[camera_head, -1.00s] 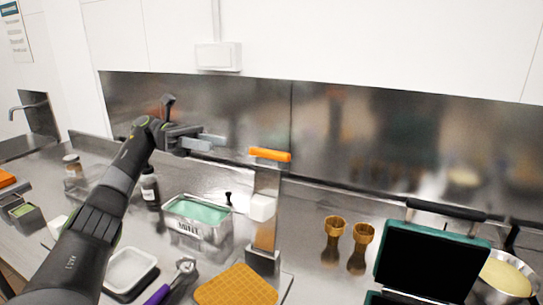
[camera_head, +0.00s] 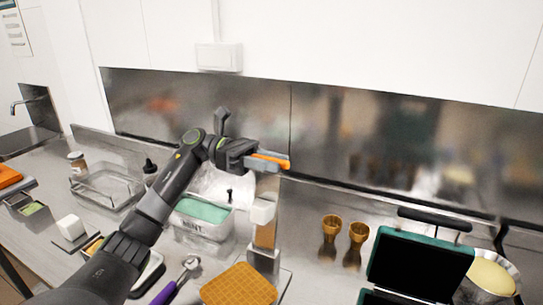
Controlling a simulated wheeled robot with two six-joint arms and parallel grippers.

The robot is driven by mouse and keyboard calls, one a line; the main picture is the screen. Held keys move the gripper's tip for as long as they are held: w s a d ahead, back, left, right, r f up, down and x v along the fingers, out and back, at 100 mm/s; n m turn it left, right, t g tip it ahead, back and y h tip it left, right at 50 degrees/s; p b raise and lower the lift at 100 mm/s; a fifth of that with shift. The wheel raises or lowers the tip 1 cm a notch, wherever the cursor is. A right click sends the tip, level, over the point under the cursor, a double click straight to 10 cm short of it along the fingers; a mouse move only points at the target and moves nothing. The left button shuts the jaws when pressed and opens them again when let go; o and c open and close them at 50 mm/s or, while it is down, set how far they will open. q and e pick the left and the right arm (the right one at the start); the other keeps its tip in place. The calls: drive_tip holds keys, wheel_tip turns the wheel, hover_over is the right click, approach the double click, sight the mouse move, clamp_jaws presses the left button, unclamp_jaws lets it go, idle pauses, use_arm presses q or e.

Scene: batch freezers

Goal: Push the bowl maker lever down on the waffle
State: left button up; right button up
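The bowl maker (camera_head: 265,235) stands near the middle, a metal upright with a white block on its front. Its orange lever (camera_head: 272,159) sticks out at the top. The golden square waffle (camera_head: 238,287) lies flat on the counter in front of the bowl maker's base. My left gripper (camera_head: 268,163) is up at the orange lever, with its grey fingers alongside the handle and overlapping it in the view. Whether the fingers touch or close on the lever cannot be told. My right gripper is out of view.
A mint tub (camera_head: 203,211) sits left of the bowl maker, partly behind my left arm. A purple-handled scoop (camera_head: 177,280) lies in front. Two golden cones (camera_head: 345,232) and an open green waffle iron (camera_head: 418,265) stand at the right. A steel wall is behind.

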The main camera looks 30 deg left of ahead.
use_arm(q)
drive_tip(key=shift+d, duration=0.1)
clamp_jaws()
idle(0.4)
